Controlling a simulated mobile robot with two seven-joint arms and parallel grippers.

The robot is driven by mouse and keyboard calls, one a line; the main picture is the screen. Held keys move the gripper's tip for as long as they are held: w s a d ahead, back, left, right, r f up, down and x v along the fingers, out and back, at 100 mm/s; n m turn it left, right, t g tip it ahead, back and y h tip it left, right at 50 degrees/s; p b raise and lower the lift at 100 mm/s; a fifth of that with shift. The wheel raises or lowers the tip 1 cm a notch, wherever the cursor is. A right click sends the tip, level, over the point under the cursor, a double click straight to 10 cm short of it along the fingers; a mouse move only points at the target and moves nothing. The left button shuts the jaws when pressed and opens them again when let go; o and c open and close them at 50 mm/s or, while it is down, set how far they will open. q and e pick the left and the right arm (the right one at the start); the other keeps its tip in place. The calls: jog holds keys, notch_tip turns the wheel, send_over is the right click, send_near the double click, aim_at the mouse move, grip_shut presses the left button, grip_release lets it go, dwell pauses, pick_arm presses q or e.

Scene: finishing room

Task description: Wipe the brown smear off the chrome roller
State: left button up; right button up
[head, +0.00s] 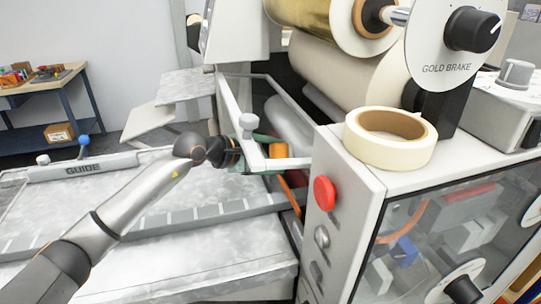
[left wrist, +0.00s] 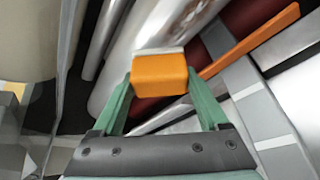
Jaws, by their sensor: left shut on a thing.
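My left gripper (head: 262,162) reaches into the machine's white guard frame. In the left wrist view its green fingers (left wrist: 160,82) are shut on an orange block (left wrist: 160,76) with a pale strip along its far edge. The block also shows in the head view (head: 278,151). The chrome roller (left wrist: 160,28) lies just beyond the pale strip; whether they touch I cannot tell. In the head view the roller (head: 287,122) is partly hidden behind the frame. My right gripper is not in view.
The white guard frame (head: 248,122) surrounds the roller opening. A tape roll (head: 390,136) and a red button (head: 324,193) are on the cabinet to the right. A long orange bar (left wrist: 240,47) and a dark red roller lie close to the block.

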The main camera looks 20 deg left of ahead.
pick_arm(q)
jog(key=shift+w+d+f, duration=0.2)
jog(key=shift+w+d, duration=0.35)
jog(key=shift+d, duration=0.25)
dwell(0.6)
